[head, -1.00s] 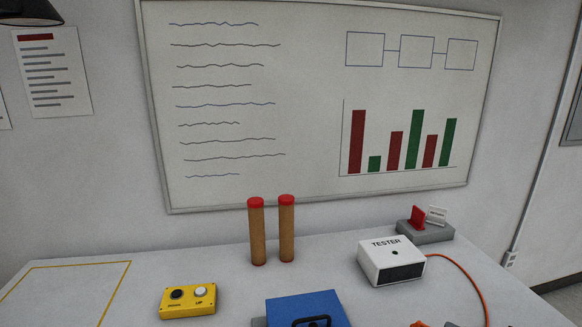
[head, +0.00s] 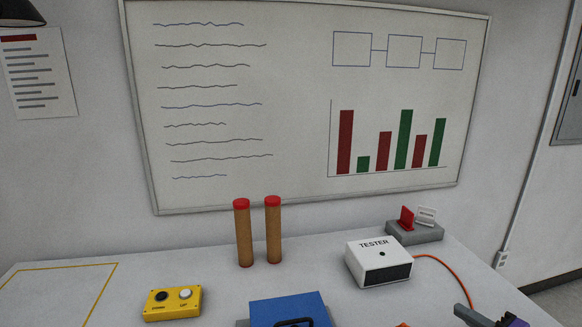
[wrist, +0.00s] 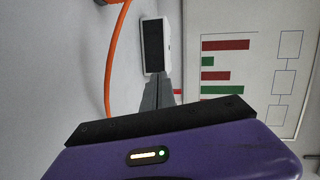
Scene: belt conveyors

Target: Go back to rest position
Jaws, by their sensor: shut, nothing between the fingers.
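My gripper (head: 488,317) shows at the bottom right edge of the head view, dark fingers and a purple body partly cut off by the frame. In the wrist view my gripper (wrist: 160,92) has its grey fingers together, with nothing held between them. In that view its fingertips point toward the white tester box (wrist: 154,46), apart from it as far as I can tell. In the head view the tester (head: 378,262) stands on the table, to the left of and behind my gripper.
An orange cable (head: 452,268) runs from the tester toward my gripper. A blue case (head: 285,308), a yellow button box (head: 172,303), two red-capped brown tubes (head: 258,232) and a grey block (head: 412,232) with red and white pieces stand on the table. A whiteboard (head: 300,110) hangs behind.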

